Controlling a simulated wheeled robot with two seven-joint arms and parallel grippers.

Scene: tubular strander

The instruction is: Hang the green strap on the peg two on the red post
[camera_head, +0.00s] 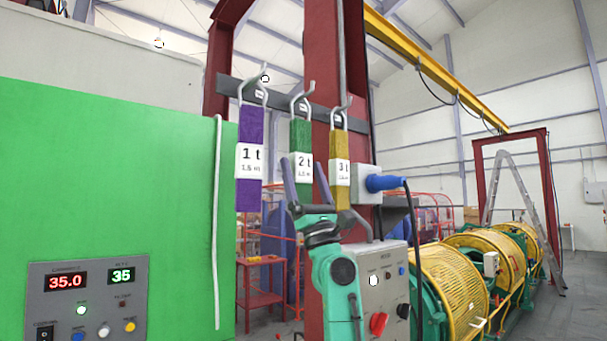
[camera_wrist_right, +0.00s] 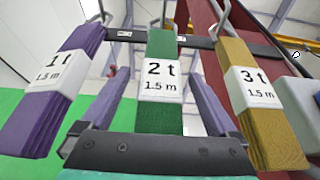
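The green strap (camera_head: 301,134) with a white "2 t" label hangs from the middle hook (camera_head: 302,90) of a dark bar (camera_head: 275,96) on the red post (camera_head: 320,62). The green strap also shows in the wrist view (camera_wrist_right: 160,118), with its top at the hook (camera_wrist_right: 163,14). My right gripper (camera_head: 302,163) is open in front of and below the label level. In the wrist view its two fingers stand apart, one on each side of the green strap, with visible gaps. My left gripper is not in view.
A purple "1 t" strap (camera_head: 250,128) hangs on the left hook and a yellow "3 t" strap (camera_head: 340,146) on the right hook, both close to my gripper. A grey box with a blue plug (camera_head: 383,183) juts out at the right. A green panel (camera_head: 110,180) fills the left.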

